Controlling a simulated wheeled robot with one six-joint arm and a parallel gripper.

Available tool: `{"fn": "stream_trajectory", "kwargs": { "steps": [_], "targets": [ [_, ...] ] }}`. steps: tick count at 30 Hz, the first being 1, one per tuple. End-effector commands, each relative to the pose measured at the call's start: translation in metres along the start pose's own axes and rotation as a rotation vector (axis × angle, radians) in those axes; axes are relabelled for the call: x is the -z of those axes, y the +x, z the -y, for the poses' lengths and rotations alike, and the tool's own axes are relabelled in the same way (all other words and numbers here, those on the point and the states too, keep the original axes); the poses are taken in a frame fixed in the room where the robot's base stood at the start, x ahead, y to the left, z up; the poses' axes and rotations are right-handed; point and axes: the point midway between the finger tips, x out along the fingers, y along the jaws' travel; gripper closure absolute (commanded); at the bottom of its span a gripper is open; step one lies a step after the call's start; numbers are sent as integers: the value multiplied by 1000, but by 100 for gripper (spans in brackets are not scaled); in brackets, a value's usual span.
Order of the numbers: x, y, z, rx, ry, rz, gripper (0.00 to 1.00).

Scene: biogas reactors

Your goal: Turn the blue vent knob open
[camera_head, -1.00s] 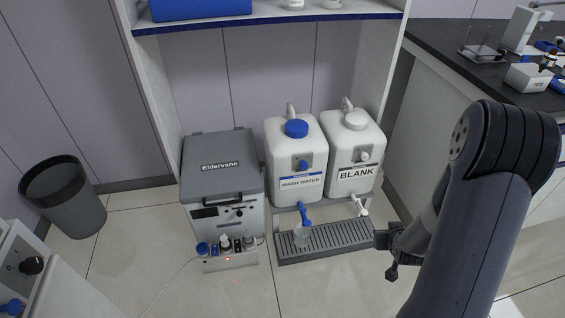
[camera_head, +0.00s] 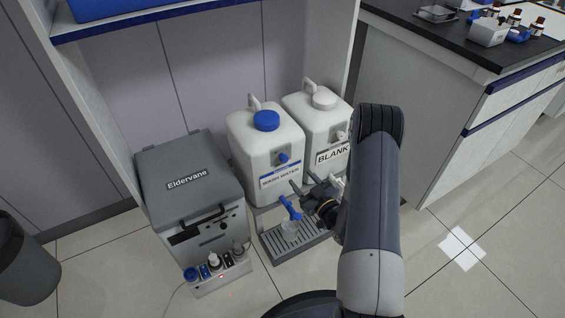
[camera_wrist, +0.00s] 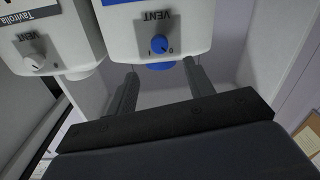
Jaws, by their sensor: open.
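The blue vent knob (camera_head: 283,158) is on the front of the white WASH WATER jug (camera_head: 262,140), above its label. In the wrist view the blue knob (camera_wrist: 159,43) sits under the word VENT, between a 1 and a 0; its pale mark appears to be on the 0 side.
The BLANK jug (camera_head: 322,120) stands close on the right, with a pale vent knob (camera_wrist: 35,62). A grey Eldervane box (camera_head: 188,178) stands left.

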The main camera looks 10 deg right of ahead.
Motion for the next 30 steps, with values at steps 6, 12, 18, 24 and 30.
{"fn": "stream_trajectory", "kwargs": {
  "steps": [6, 12, 18, 24, 30],
  "targets": [
    [0, 44, 1, 2, -3, -4, 50],
    [-1, 76, 1, 1, 0, -1, 50],
    [0, 90, 0, -1, 0, 2, 50],
    [0, 92, 0, -1, 1, 2, 50],
    [0, 92, 0, -1, 1, 2, 59]
  ]
}}
